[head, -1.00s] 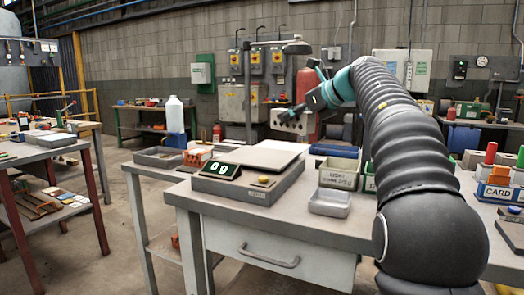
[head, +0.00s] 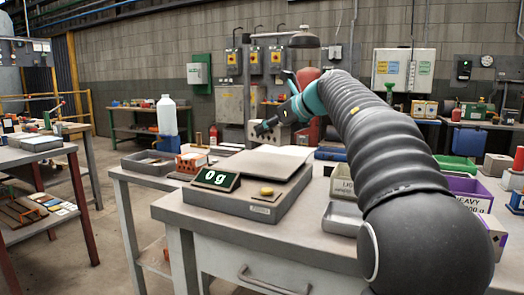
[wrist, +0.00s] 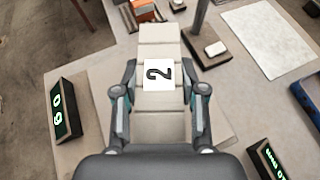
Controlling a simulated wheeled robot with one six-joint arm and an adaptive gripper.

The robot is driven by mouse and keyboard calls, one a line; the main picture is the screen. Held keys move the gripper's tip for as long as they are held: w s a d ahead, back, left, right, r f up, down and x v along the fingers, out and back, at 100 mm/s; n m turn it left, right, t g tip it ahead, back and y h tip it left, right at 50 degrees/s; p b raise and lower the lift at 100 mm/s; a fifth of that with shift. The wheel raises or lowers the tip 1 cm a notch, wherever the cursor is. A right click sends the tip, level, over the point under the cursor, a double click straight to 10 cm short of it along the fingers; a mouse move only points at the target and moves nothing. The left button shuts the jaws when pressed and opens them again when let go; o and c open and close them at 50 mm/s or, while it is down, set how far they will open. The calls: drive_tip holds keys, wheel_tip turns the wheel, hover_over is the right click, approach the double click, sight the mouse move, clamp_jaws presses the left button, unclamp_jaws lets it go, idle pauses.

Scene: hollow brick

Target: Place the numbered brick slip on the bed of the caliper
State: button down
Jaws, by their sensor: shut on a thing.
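My gripper (wrist: 160,98) is shut on a long pale brick slip (wrist: 158,48) with a white label reading 2. The slip lies lengthwise between the fingers and extends beyond them in the wrist view. The scale's display (head: 216,179) reads 0 g. A dark device with a pale block (wrist: 212,46) lies right of the slip's far end in the wrist view. I cannot tell which device is the caliper.
An orange holed brick (head: 191,163) and a grey tray (head: 150,162) are left of the scale. Another lit display (wrist: 268,160) is at lower right in the wrist view. A white bottle (head: 167,115) stands behind.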

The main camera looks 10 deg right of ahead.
sight(266, 143)
drive_tip(key=shift+w+a+f, duration=0.15)
drive_tip(key=shift+a+f, duration=0.5)
drive_tip(key=shift+a, duration=0.3)
drive_tip(key=shift+f+b, duration=0.75)
drive_tip(key=shift+f, duration=1.1)
drive_tip(key=shift+f, duration=0.1)
drive_tip(key=c, duration=0.7)
unclamp_jaws()
drive_tip(key=shift+f, duration=0.1)
drive_tip(key=shift+o, duration=0.2)
